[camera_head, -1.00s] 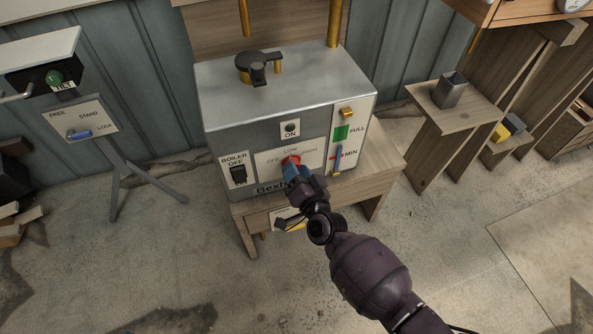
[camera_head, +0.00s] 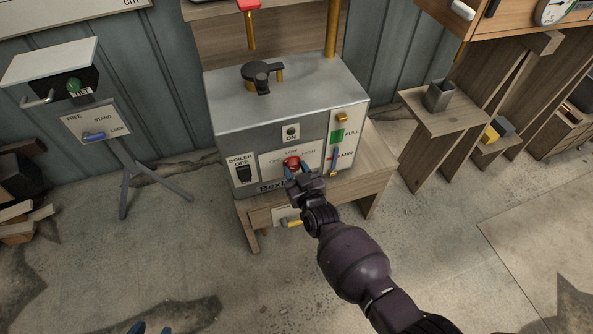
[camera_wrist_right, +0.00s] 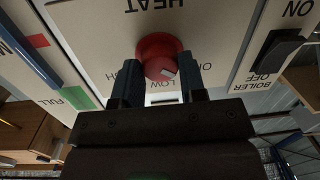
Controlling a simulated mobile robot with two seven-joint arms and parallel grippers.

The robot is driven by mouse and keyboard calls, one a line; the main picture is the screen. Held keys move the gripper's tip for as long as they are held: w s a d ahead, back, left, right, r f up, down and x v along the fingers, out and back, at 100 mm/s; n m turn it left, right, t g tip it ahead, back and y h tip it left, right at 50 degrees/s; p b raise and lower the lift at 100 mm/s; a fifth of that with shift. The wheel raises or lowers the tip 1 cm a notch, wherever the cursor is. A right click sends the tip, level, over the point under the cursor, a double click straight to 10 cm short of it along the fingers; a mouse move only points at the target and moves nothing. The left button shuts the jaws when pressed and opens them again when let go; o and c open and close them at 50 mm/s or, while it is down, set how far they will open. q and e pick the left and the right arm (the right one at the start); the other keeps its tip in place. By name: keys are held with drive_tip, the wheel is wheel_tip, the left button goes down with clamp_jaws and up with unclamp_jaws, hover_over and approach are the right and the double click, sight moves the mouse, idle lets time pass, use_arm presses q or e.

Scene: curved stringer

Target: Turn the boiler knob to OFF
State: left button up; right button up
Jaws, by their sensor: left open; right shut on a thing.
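The boiler (camera_head: 225,125) is a metal box on a wooden stand. Its red round knob (camera_head: 291,162) sits on the front panel; the wrist view also shows this knob (camera_wrist_right: 158,56) upside down, under the word HEAT. The knob's white mark lies beside the LOW label, slightly towards the OFF side. My right gripper (camera_head: 298,170) is shut on the knob, with one blue-padded finger on each side, as the wrist view (camera_wrist_right: 160,75) shows. My left gripper (camera_head: 150,328) shows only blue fingertips at the bottom edge, open and empty, away from the boiler.
A black BOILER OFF switch (camera_head: 242,174) is left of the knob. A blue lever (camera_head: 334,159) is right of it. A black handle (camera_head: 262,74) is on top. A tilt stand (camera_head: 92,130) is at the left, a small wooden table (camera_head: 450,108) at the right.

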drive_tip(key=shift+n, duration=0.4)
use_arm(q)
drive_tip(key=shift+s+a+f, duration=0.15)
drive_tip(key=shift+s+f, duration=0.05)
drive_tip(key=shift+s, duration=0.2)
drive_tip(key=shift+w+r, duration=0.1)
drive_tip(key=shift+w, duration=0.1)
use_arm(e)
drive_tip(key=o, duration=0.9)
use_arm(q)
drive_tip(key=shift+w+r, duration=0.25)
drive_tip(key=shift+w, duration=0.1)
use_arm(e)
drive_tip(key=shift+o, duration=0.2)
drive_tip(key=shift+s, duration=0.1)
